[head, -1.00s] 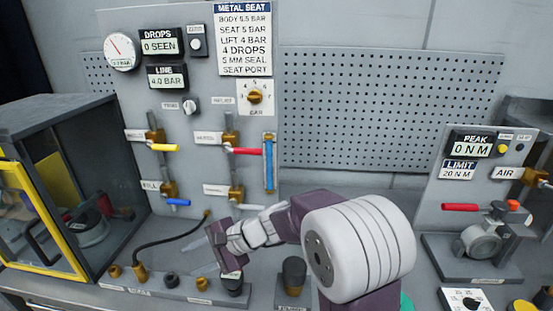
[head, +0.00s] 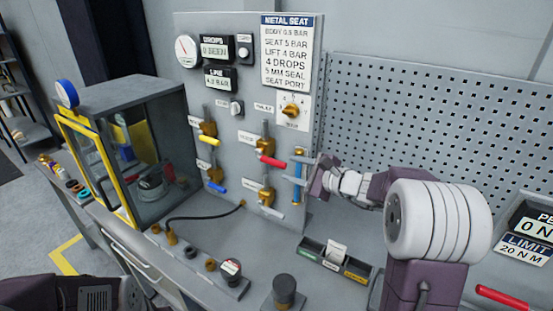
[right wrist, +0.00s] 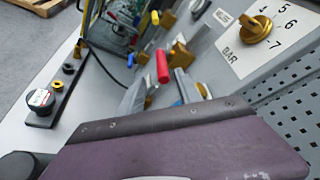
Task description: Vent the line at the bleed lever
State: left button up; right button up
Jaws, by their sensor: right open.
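The grey valve panel (head: 235,105) carries a yellow lever (head: 208,141), a red lever (head: 272,161), a blue lever (head: 218,187) and a lower right brass valve (head: 265,192). Their labels are too blurred to tell which is the bleed lever. My right gripper (head: 292,172) is open and empty, in front of the blue vertical tube (head: 296,198), just right of the red lever. In the right wrist view the red lever (right wrist: 163,66) shows beyond and between my fingers (right wrist: 162,92), apart from them. A purple part of my left arm is at the lower left; its fingers are out of frame.
A glass cabinet with a yellow frame (head: 97,165) stands at the left. A black hose (head: 205,217) runs from the panel to a fittings strip (head: 200,262). A small tray (head: 335,262) and a dark cylinder (head: 284,291) are on the bench. A perforated board (head: 430,120) is behind.

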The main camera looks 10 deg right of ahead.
aim_at(277, 163)
jog(key=shift+w+f+p, duration=0.25)
jog(key=shift+w+p, duration=0.45)
jog(key=shift+w, duration=0.3)
jog(key=p+x, duration=0.2)
jog(key=x, duration=0.4)
jog(key=shift+w+a+f, duration=0.1)
jog(key=shift+a, duration=0.2)
jog(key=shift+w, duration=0.15)
pick_arm(q)
jog(key=r, duration=0.3)
jog(key=shift+s+d+r, duration=0.1)
jog(key=shift+d+r, duration=0.25)
jog(key=shift+r, duration=0.05)
pick_arm(e)
jog(key=shift+d+f, duration=0.1)
grip_shut()
